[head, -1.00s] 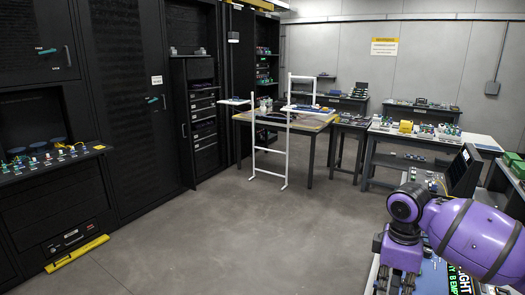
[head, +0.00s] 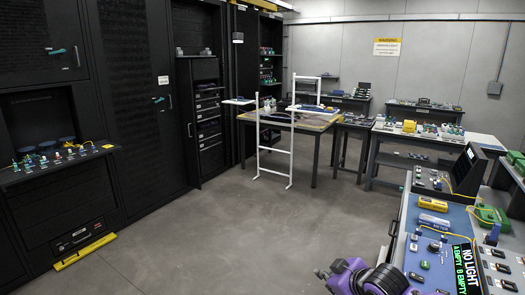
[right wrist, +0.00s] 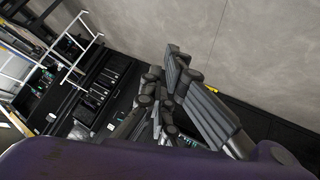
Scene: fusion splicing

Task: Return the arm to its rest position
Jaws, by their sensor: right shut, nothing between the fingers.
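My right arm shows low in the head view as a purple and black wrist part (head: 350,277) at the bottom edge, left of the blue-topped workbench (head: 431,262). In the right wrist view the dark grey fingers of my right gripper (right wrist: 166,85) are shut, with nothing between them. Behind them are the floor and dark cabinets, with no object close to the fingertips. My left gripper is in neither view.
The workbench carries a NO LIGHT display (head: 467,270), a yellow box (head: 433,204) and a dark monitor (head: 467,168). Black cabinets (head: 130,100) line the left. A white frame (head: 291,130) stands before the back table. The middle floor is clear.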

